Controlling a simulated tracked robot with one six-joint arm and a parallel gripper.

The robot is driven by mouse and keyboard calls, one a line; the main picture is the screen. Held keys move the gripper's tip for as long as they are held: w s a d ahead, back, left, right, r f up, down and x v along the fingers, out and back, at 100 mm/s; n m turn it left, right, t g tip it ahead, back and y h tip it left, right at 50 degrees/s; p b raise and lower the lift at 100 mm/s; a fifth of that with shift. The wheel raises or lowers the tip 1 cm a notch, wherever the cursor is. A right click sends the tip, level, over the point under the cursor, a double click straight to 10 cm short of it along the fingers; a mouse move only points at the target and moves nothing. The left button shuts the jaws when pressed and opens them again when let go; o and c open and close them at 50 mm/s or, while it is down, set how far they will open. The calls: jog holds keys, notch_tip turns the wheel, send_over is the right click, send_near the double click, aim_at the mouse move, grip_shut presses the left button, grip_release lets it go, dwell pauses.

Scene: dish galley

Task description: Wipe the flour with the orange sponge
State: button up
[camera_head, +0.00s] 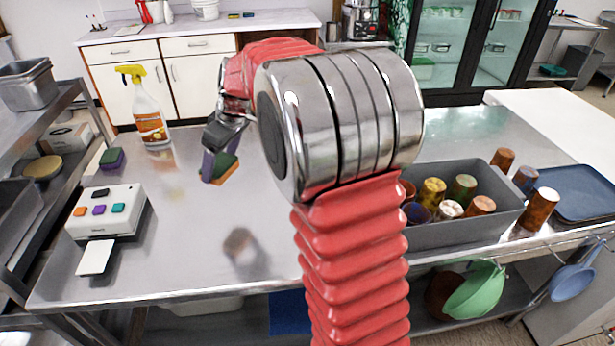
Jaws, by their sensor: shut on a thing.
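My gripper (214,160) is left of centre over the steel table (180,235), its jaws pointing down. No plain white flour shows. My arm hides the middle of the table.
A spray bottle (150,110) stands behind and left of the gripper. A green and purple sponge (111,158) and a white box with coloured buttons (105,212) are at left. A grey bin (455,233) of cups and a blue tray (578,193) are at right.

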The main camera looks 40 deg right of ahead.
jog(key=s+d+f+n+g+y, duration=0.1)
jog(key=s+d+f+n, duration=0.2)
jog(key=s+d, duration=0.3)
jog(key=s+d+f+n+g, duration=0.1)
jog(key=s+d+f+n, duration=0.2)
jog(key=s+d, duration=0.4)
jog(key=d+n, duration=0.1)
jog(key=d, duration=0.4)
jog(key=shift+d+y, duration=0.35)
jog(key=shift+y, duration=0.05)
